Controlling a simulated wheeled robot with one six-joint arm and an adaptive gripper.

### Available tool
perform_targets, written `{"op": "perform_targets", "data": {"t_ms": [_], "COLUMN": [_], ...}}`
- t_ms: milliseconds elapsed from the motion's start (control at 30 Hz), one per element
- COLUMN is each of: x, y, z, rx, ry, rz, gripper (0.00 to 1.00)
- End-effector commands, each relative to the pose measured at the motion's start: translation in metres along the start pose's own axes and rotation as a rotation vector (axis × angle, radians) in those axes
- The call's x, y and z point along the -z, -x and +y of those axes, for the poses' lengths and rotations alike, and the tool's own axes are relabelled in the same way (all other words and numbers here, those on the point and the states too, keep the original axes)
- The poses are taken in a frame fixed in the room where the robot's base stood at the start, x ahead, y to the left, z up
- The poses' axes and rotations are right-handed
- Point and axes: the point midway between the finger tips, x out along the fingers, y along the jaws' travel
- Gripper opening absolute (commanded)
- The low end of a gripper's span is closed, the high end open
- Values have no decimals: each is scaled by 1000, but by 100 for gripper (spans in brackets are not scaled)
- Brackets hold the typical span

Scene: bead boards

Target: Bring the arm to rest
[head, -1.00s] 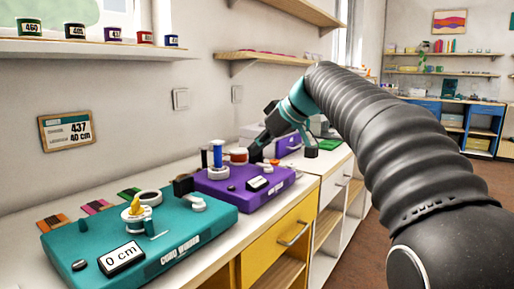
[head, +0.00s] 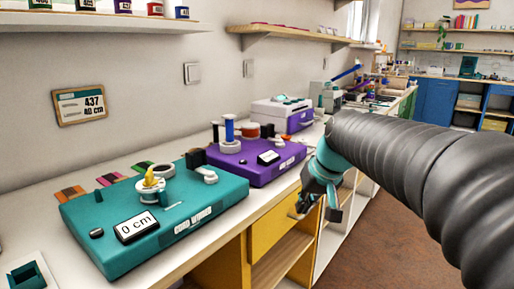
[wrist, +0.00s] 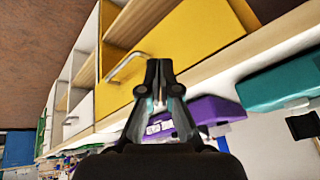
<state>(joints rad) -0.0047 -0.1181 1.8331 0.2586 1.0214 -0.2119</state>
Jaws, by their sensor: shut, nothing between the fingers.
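My gripper (head: 303,207) hangs in front of the counter's front edge, beside the yellow drawer, in the head view. In the wrist view my gripper (wrist: 158,66) has its fingertips together with nothing held, pointing toward the yellow drawer front (wrist: 185,40). My arm comes in from the right of the head view and is bent down at the wrist. The gripper looks apart from the counter.
A teal cord winder (head: 110,239) reading 0 cm and a purple device (head: 243,173) stand on the counter. A white and purple machine (head: 284,112) is behind them. A wall card (head: 80,105) reads 437, 40 cm. Brown floor (head: 375,250) lies open at right.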

Motion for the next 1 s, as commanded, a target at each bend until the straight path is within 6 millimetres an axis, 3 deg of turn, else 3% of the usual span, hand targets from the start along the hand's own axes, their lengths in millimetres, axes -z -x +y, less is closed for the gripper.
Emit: {"op": "perform_targets", "data": {"t_ms": [33, 200, 400, 500, 633, 767, 1000], "x": [-28, -110, -197, -230, -253, -253, -253], "y": [0, -3, -5, -5, 0, 10, 10], "z": [5, 20, 31, 34, 32, 30, 30], "rx": [-29, -120, -195, -216, -224, -225, -225], "ry": [-28, -95, -104, -86, -77, -73, -73], "rz": [-10, -30, -30, -24, 4, 46, 46], "gripper": [0, 0, 0, 0, 0, 0, 0]}}
